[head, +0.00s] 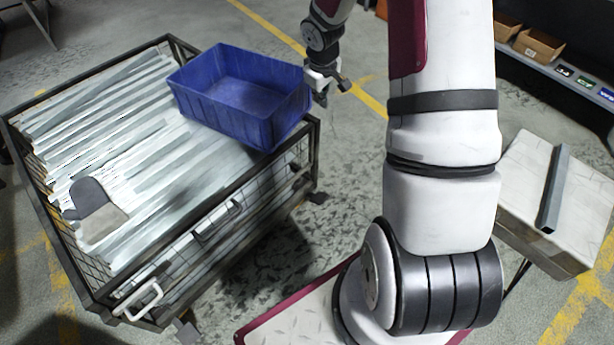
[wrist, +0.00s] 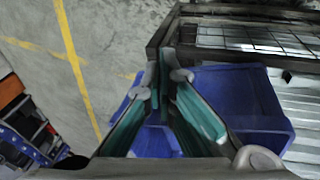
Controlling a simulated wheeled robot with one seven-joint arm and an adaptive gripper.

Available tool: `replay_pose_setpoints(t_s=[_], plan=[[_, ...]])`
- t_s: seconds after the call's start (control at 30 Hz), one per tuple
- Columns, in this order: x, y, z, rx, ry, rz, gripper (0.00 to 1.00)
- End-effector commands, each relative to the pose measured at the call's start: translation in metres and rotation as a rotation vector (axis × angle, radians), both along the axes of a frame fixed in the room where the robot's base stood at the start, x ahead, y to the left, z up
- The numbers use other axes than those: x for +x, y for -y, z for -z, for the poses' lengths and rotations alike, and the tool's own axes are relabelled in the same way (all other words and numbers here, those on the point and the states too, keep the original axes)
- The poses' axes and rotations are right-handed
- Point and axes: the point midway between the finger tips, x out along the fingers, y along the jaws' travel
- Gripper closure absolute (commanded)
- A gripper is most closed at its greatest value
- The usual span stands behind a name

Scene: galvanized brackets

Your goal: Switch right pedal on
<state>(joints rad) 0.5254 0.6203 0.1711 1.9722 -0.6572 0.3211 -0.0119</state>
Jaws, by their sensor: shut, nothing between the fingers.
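The wire-sided cart (head: 210,237) stands at the left of the head view. A dark caster part (head: 317,197) shows low at its right corner, and another (head: 187,330) at its near corner. Both are too small to tell whether they carry a pedal or how it is set. My gripper (head: 331,88) is shut and empty, just right of the blue bin and apart from the cart's right corner. In the wrist view, my gripper's green-padded fingers (wrist: 166,78) are together, in front of the bin and the cart's frame corner.
The blue bin (head: 225,110) sits on galvanized profiles (head: 110,120) in the cart. A box (head: 528,205) with a grey bar (head: 553,190) on it stands at the right. A shelf with cartons (head: 538,45) is at the upper right. Floor beyond the bin is clear.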

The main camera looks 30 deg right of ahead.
Motion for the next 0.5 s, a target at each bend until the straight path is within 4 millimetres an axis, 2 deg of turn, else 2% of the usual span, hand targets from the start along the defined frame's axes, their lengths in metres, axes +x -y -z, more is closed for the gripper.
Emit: replay_pose_setpoints(t_s=[0.03, 0.17, 0.2, 0.3, 0.4, 0.5], plan=[[0.005, 0.008, 0.045, 0.023, -0.010, -0.007, 1.00], [0.014, 0.022, 0.134, 0.078, -0.009, -0.037, 1.00], [0.014, 0.025, 0.161, 0.098, -0.007, -0.044, 1.00], [0.013, 0.028, 0.226, 0.148, 0.004, -0.059, 1.00], [0.009, 0.027, 0.280, 0.193, 0.019, -0.072, 1.00], [0.005, 0.024, 0.319, 0.230, 0.033, -0.077, 1.00]])
